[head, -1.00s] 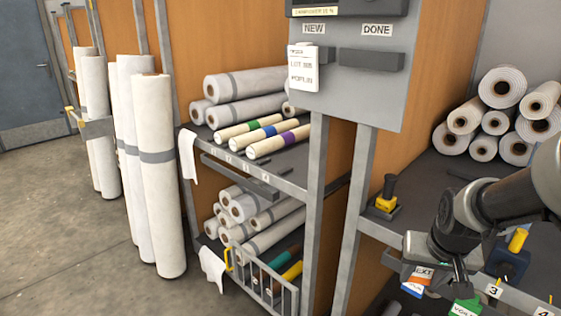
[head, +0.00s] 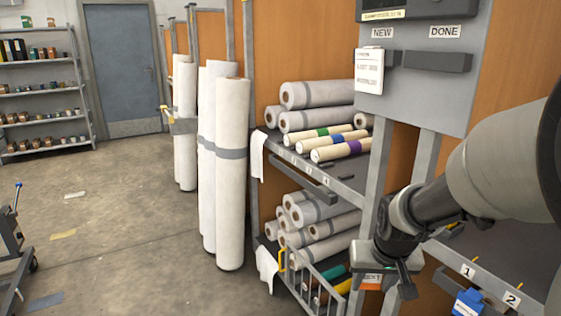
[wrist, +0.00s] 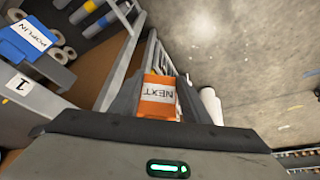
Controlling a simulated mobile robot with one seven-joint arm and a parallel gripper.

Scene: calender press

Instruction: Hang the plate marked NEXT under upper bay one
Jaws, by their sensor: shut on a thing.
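The orange plate with a white label reading NEXT (wrist: 158,98) is between the fingers of my gripper (wrist: 165,92) in the wrist view. My gripper is shut on it. In the head view the plate (head: 371,281) shows only as a small orange and white patch beside my gripper (head: 390,282), in front of the rack post. The upper rack shelf (head: 347,186) is up and left of my gripper, with small marks along its front edge too small to read. A dark bar (head: 313,180) runs below that edge.
A blue plate marked POPLIN (wrist: 30,35) is by label 1 (wrist: 20,85) on the right-hand bench. Upright white rolls (head: 230,170) stand left of the rack. White cloths hang from the shelf ends. A wire guard (head: 312,292) fronts the lower shelf. Open floor lies left.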

